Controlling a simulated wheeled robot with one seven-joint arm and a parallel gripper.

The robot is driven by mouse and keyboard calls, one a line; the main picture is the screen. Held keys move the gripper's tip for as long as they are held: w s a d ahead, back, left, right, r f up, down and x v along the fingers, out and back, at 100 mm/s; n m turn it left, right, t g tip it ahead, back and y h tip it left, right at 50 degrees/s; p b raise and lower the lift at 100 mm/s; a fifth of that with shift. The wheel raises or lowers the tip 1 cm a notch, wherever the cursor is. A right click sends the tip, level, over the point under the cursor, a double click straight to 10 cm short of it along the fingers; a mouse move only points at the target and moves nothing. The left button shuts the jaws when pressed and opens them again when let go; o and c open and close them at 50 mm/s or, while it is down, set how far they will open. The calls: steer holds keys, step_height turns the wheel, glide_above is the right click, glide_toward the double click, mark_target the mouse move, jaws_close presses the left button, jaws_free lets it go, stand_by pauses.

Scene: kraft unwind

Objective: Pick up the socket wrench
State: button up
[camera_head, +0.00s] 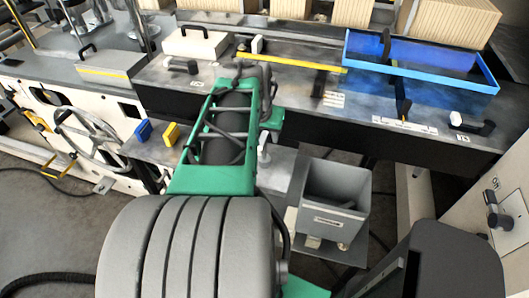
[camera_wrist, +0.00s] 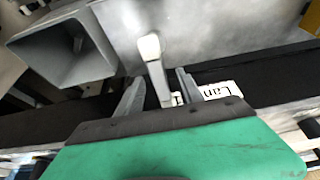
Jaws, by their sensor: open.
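A grey bar with a pale rounded head, which looks like the socket wrench (camera_wrist: 155,62), shows in the wrist view between the two fingers of my gripper (camera_wrist: 160,88). I cannot tell whether either finger touches it. The fingers are apart, with no grip on it. In the head view, what looks like the same pale-headed tool (camera_head: 263,153) stands out by the grey ledge just below the green end of my arm. My gripper's fingers are hidden there behind my green arm.
A grey open bin (camera_head: 335,190) stands right of the ledge; it also shows in the wrist view (camera_wrist: 70,50). A blue tray (camera_head: 425,77) sits on the bench at the back right. Blue (camera_head: 143,132) and yellow (camera_head: 171,134) blocks are left of my arm.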

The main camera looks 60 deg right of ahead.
steer(key=shift+d+f, duration=0.15)
steer(key=shift+f, duration=0.2)
jaws_close()
steer(key=shift+r, duration=0.1)
